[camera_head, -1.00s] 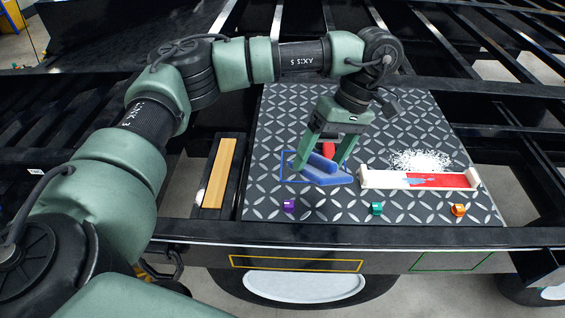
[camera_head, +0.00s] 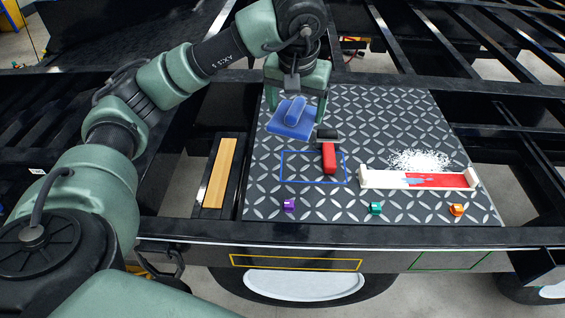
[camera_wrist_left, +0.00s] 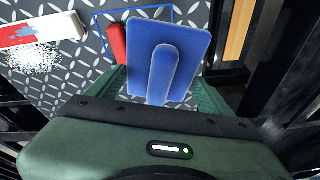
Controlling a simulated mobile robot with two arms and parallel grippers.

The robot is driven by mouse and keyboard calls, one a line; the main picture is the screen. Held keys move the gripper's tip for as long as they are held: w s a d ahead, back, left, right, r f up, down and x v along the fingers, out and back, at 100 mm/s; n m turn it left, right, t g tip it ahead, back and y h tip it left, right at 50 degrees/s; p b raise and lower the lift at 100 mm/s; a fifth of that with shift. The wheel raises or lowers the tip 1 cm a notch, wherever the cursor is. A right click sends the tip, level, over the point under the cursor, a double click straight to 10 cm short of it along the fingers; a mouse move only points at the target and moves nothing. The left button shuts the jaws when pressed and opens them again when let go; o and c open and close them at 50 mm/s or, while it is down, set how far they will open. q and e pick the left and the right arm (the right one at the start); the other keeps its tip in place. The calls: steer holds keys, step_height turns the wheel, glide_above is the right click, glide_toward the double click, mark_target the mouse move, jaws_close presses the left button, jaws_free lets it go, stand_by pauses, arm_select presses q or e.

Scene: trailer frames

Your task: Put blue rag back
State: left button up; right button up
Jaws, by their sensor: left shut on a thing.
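The blue rag (camera_head: 289,126) looks like a flat blue pad with a thick rounded bar on top. My left gripper (camera_head: 297,113) is shut on it and appears to hold it above the far left part of the patterned plate. In the left wrist view the rag (camera_wrist_left: 150,45) shows with its bar between the green fingers (camera_wrist_left: 162,92). A blue outlined rectangle (camera_head: 300,182) lies on the plate, nearer than the rag and apart from it in the head view. My right gripper is not in view.
A red block (camera_head: 329,158) stands at the right part of the blue outline, with a small dark object (camera_head: 327,134) behind it. A white and red tray (camera_head: 380,180) with white bits behind it lies right. Purple (camera_head: 289,205), teal (camera_head: 376,208) and orange (camera_head: 457,210) pieces line the front.

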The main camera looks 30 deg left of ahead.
mark_target(283, 109)
arm_select(q)
steer(key=shift+m+t+h, duration=0.5)
steer(key=shift+m+t, duration=0.1)
steer(key=a+r, duration=0.3)
steer(key=shift+w+a+r, duration=0.15)
steer(key=shift+a+r, duration=0.05)
steer(key=shift+a, duration=0.05)
steer(key=shift+a+f, duration=0.2)
steer(key=shift+f, duration=0.1)
step_height(283, 109, down, 19)
steer(key=shift+d+p, duration=0.15)
steer(key=shift+p, duration=1)
steer(key=o, duration=1.1)
steer(key=b+v, duration=0.1)
steer(key=v, duration=1.1)
